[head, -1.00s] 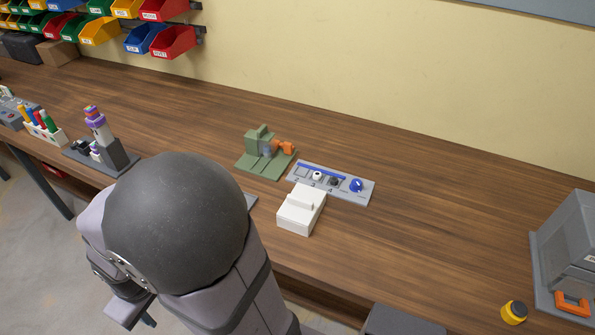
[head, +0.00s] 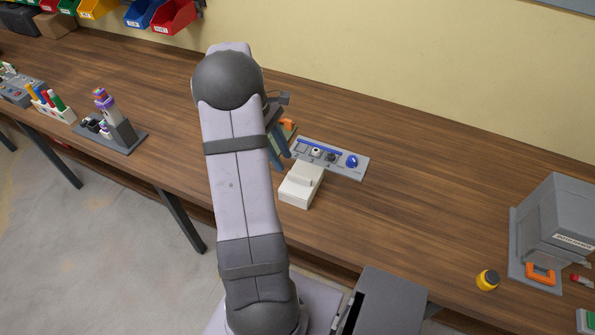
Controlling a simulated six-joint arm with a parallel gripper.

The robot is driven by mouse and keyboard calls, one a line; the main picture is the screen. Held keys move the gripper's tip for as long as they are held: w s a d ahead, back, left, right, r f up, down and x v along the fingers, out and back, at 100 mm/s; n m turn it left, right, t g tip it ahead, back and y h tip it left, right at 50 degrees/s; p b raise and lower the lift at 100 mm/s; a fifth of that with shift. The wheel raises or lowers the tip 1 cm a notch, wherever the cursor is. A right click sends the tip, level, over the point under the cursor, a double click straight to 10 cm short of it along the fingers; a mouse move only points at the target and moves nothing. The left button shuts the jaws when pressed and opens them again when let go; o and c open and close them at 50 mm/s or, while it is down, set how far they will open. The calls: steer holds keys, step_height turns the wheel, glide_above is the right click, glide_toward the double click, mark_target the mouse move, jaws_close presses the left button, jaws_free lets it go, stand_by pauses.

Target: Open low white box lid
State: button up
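The low white box (head: 300,187) sits near the front edge of the table, right of my arm. Its lid (head: 305,174) looks closed, with a raised block on top. My gripper (head: 278,148) hangs just behind and left of the box, pointing down beside my forearm. It looks apart from the box. My arm hides part of the gripper, and the gap between its fingers does not show clearly.
A grey panel (head: 345,162) with a blue knob (head: 351,161) lies right behind the box. The green fixture is mostly hidden behind my arm; its orange part (head: 288,125) shows. A yellow button (head: 487,280) and grey machine (head: 555,225) stand at the right. Table between is clear.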

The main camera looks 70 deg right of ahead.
mark_target(299, 175)
steer(key=shift+s+d, duration=0.65)
steer(key=shift+s, duration=0.25)
steer(key=shift+p+x, duration=1.1)
steer(key=shift+x, duration=2.5)
steer(key=shift+a, duration=0.1)
jaws_close()
